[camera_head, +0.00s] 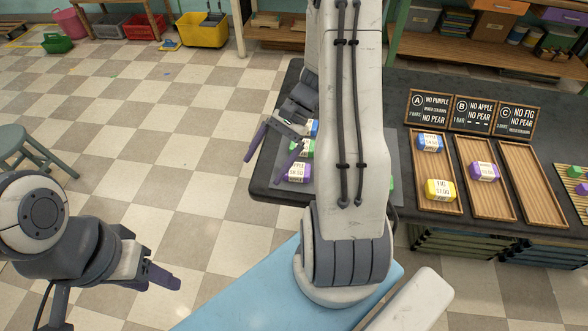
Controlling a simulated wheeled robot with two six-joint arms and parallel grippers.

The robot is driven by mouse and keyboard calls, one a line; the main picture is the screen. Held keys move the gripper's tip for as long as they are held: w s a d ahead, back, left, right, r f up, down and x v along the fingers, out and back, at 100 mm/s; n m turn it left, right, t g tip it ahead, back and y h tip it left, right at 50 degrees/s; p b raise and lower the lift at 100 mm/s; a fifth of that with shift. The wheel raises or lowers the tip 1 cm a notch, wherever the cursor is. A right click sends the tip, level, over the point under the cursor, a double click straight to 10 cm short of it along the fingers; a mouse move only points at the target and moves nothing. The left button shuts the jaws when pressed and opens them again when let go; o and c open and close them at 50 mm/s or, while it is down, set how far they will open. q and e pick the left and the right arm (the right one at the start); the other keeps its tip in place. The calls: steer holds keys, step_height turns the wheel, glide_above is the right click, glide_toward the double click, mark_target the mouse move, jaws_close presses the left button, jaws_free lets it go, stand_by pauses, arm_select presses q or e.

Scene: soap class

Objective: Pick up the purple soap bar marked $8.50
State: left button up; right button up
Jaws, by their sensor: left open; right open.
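A purple soap bar (297,173) with a white price label lies on the dark table (268,187) near its left end. A second purple soap bar (484,171) lies in the middle wooden tray. Both labels are too small to read surely, so I cannot tell which one is marked $8.50. My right gripper (266,167) is open and empty over the table's left end, with one finger just above the first purple bar. My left gripper (165,280) is low at the left, away from the table, and open and empty.
Green (307,147) and blue (315,128) bars lie behind the purple bar, partly hidden by my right arm. The left tray (433,150) holds blue and yellow bars; the right tray (532,185) is empty. Three chalkboard signs (472,113) stand behind. A stool (22,140) stands left.

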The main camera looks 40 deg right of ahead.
steer(key=s+d+f+m+t+y, duration=0.1)
steer(key=d+f+m+t, duration=0.15)
steer(key=d, duration=0.25)
steer(key=d+f+m+t+y, duration=0.1)
steer(key=d+f+m+t, duration=0.1)
steer(key=d+m, duration=0.2)
steer(key=m+t+h, duration=0.2)
steer(key=m+t, duration=0.4)
glide_toward(301, 169)
steer(key=shift+s+a+g, duration=0.1)
steer(key=shift+a+g, duration=0.15)
steer(key=shift+a, duration=0.1)
steer(key=shift+d+f+m, duration=0.1)
steer(key=shift+f+m, duration=0.05)
steer(key=shift+m, duration=0.2)
steer(key=x, duration=0.4)
steer(key=p+x, duration=0.1)
steer(key=x, duration=0.5)
steer(key=shift+w+d+p, duration=0.25)
steer(key=shift+p, duration=0.1)
steer(key=c, duration=1.5)
